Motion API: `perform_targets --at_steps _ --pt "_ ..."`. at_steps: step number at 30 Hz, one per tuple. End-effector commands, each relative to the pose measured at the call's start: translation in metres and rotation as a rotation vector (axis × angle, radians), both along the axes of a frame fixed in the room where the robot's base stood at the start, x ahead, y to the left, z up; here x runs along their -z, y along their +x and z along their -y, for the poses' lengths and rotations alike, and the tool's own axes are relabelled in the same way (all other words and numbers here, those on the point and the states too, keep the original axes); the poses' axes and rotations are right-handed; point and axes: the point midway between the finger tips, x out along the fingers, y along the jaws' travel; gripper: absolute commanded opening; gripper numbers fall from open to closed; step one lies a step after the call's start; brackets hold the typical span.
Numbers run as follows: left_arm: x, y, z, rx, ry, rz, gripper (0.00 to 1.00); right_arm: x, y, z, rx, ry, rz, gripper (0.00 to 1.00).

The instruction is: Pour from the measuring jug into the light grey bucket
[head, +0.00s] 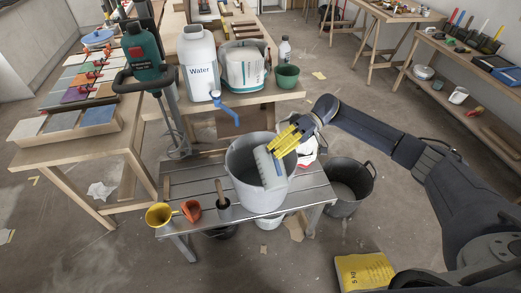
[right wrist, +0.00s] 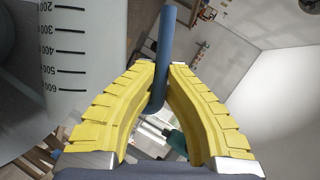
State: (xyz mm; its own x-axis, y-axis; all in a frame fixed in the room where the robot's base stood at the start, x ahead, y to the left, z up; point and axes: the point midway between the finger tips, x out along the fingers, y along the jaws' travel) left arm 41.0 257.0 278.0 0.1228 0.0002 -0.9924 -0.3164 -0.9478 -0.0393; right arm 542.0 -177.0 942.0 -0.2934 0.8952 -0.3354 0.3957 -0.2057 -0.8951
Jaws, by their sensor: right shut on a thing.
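The bucket stands upright on a grey slatted bench. My right gripper (head: 285,140) has yellow fingers and is above the bucket's right rim. In the right wrist view its fingers (right wrist: 160,85) are shut around the jug's blue handle (right wrist: 163,55). The jug's wall with a printed scale (right wrist: 55,60) fills the left side there. Any liquid is not visible. My left gripper is not in view.
A dark bucket (head: 348,190) stands on the floor to the right.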

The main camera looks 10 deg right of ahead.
Motion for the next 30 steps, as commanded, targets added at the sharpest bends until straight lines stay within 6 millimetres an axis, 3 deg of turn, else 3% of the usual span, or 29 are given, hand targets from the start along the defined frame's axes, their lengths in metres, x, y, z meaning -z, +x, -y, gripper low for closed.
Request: perform_targets --at_steps 30 --pt "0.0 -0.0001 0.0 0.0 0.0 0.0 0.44 -0.0017 0.0079 0.0076 0.013 0.005 -0.08 0.0"
